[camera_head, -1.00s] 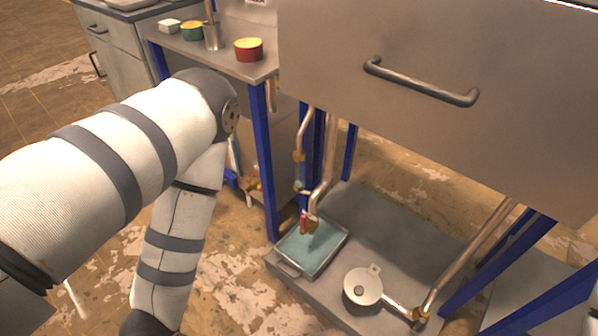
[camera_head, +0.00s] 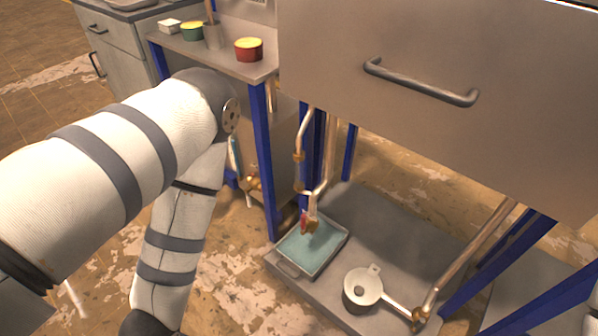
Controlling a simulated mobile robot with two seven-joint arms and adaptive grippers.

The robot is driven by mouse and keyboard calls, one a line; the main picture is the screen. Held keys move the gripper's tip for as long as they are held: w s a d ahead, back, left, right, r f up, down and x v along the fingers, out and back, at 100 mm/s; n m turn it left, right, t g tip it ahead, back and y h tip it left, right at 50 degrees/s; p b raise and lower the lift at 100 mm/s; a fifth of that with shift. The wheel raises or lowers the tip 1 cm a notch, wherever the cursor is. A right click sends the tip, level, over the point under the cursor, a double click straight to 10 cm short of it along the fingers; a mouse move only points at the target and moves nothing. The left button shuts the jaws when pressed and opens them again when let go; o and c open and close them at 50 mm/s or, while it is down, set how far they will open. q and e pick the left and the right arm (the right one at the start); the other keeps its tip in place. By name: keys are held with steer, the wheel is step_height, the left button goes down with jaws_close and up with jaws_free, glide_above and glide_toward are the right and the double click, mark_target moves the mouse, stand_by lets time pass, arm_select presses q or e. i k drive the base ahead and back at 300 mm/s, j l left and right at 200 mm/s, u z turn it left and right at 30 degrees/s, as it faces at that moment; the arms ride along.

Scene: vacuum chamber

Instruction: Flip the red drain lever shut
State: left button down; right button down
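The red drain lever (camera_head: 304,223) is small in the view, on a brass valve (camera_head: 313,227) at the lower end of a copper drain pipe (camera_head: 318,192). It sits above a shallow tray of bluish liquid (camera_head: 292,253) and looks like a short, broad red shape against the valve's left side. No stream shows below the outlet. My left arm comes in from the left, bends at the elbow and runs down out of the bottom edge, left of the lever. Its gripper is out of frame. My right gripper is not in view either.
A large metal chamber with a bar handle (camera_head: 420,84) overhangs at the right. Blue frame legs (camera_head: 263,160) stand close to the lever. A side shelf holds small cups.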

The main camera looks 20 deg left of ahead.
mark_target(303, 222)
steer(key=i+j+u, duration=0.4)
steer(key=j+z, duration=0.4)
steer(key=j, duration=0.45)
